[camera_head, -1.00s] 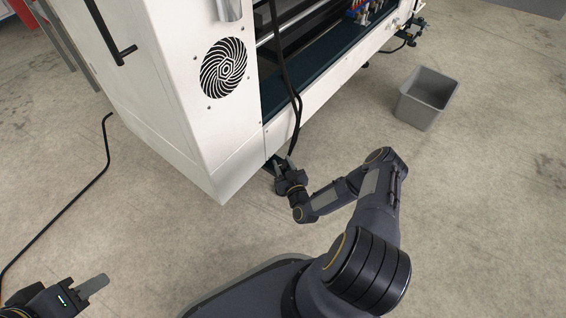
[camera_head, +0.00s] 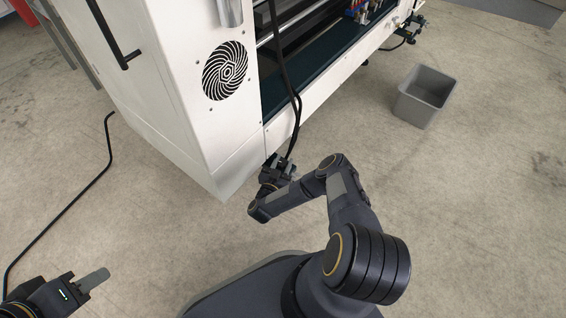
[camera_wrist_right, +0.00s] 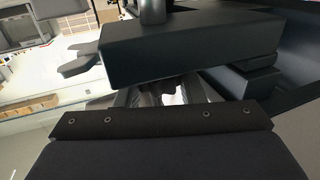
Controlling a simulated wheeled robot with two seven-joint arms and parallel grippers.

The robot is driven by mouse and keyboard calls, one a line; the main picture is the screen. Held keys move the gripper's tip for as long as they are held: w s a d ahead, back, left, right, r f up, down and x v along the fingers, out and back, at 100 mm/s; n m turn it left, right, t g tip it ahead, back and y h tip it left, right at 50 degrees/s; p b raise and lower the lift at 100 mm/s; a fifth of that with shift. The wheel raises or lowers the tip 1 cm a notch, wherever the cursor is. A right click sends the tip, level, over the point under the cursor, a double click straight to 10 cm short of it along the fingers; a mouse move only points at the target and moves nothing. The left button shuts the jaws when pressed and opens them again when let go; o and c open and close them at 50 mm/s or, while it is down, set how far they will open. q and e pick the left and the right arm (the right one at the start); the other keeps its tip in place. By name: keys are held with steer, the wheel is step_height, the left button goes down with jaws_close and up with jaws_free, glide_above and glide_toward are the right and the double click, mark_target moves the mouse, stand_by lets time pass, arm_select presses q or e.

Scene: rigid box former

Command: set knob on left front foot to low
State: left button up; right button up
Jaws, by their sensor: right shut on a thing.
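The front foot of the white machine (camera_head: 190,130) is at its lower corner and mostly hidden behind my right gripper (camera_head: 277,163) in the head view. In the right wrist view, a dark block (camera_wrist_right: 190,45) with a round post (camera_wrist_right: 152,12) on top crosses in front of my right gripper's fingers (camera_wrist_right: 172,92). The fingers are shut on a small dark part between them, apparently the knob, mostly hidden; its setting cannot be read. My left gripper (camera_head: 95,281) is low at the left, away from the machine; its finger gap cannot be made out.
A grey bin (camera_head: 425,96) stands on the floor to the right. A black cable (camera_head: 62,210) runs along the floor at the left, and another cable (camera_head: 284,80) hangs down the machine's front near my right gripper. The floor between is clear.

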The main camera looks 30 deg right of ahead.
mark_target(281, 167)
steer(key=shift+d+g, duration=0.1)
steer(key=shift+g, duration=0.2)
steer(key=o, duration=1)
steer(key=shift+p+v, duration=1.75)
steer(key=shift+v, duration=2.2)
steer(key=shift+f, duration=0.1)
